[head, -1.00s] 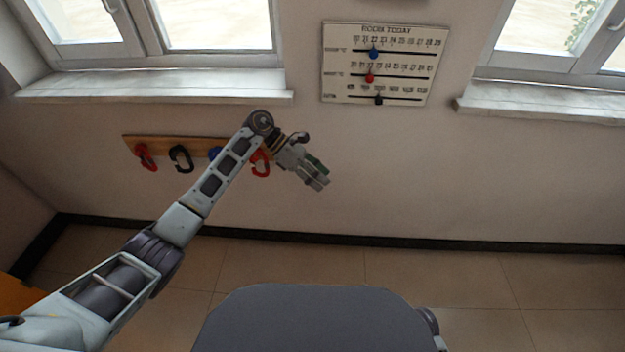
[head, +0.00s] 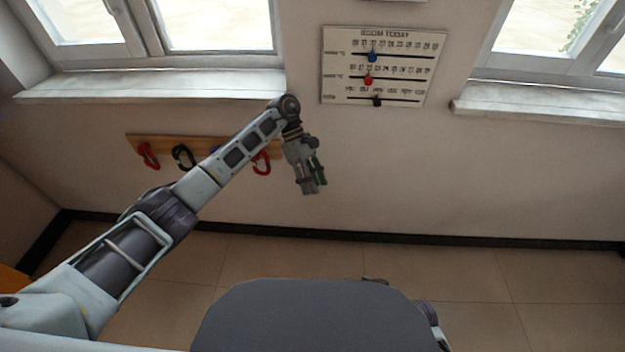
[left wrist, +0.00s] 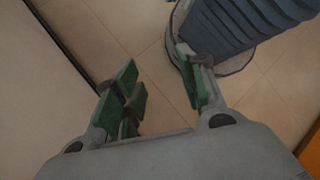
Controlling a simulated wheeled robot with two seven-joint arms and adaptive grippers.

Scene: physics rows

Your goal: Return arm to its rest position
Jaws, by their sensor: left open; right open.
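My left arm reaches in from the lower left in the head view. Its gripper (head: 312,186) hangs pointing down, in front of the wall and below the slider board. It is open and empty. In the left wrist view its green-padded fingers (left wrist: 165,95) are spread apart over the tiled floor, with nothing between them. My right gripper cannot be made out in the head view; only small dark and pale parts of mine show beside the grey surface at the bottom.
A slider board (head: 383,66) with blue, red and black knobs hangs on the wall between two windows. A wooden rail (head: 134,141) carries several hooks, including a red one (head: 149,155) and a black one (head: 183,157); my left arm partly covers it. The floor (head: 480,275) looks clear.

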